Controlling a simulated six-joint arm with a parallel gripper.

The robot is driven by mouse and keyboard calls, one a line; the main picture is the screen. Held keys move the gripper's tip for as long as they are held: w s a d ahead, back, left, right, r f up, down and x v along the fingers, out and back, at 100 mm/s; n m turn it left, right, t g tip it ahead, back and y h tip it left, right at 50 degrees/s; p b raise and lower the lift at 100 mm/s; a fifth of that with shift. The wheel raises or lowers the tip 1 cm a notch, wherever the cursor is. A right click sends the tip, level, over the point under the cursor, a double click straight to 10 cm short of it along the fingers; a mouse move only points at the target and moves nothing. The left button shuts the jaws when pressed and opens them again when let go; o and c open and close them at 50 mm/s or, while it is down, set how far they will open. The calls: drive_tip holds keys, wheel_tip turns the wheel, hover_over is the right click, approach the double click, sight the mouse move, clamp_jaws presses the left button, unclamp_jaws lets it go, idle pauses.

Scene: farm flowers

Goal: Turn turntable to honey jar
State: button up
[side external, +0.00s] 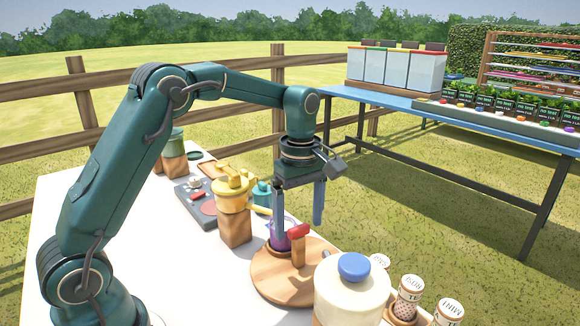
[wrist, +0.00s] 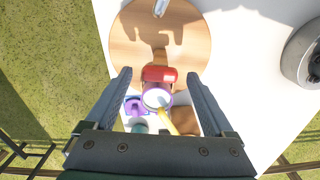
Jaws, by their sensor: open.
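The turntable (side external: 267,280) is a round wooden disc on the white table; it also shows in the wrist view (wrist: 135,45). A wooden post with a red top (side external: 298,232) stands near its edge; the red top is clear in the wrist view (wrist: 158,74). My gripper (wrist: 158,77) is open, fingers pointing down. In the wrist view its fingertips lie on either side of the red top, apart from it. A purple vessel (side external: 280,238) is just beyond the post. A yellow-topped pot (side external: 232,193) rests on a wooden block. I cannot tell which item is the honey jar.
A cream canister with a blue lid (side external: 353,267) stands at the front, covering part of the turntable. Several small labelled jars (side external: 409,295) are to its right.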

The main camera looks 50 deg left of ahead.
drive_tip(key=shift+f, duration=0.1)
clamp_jaws()
drive_tip(key=shift+n, duration=0.8)
unclamp_jaws()
drive_tip(key=shift+r, duration=2.55)
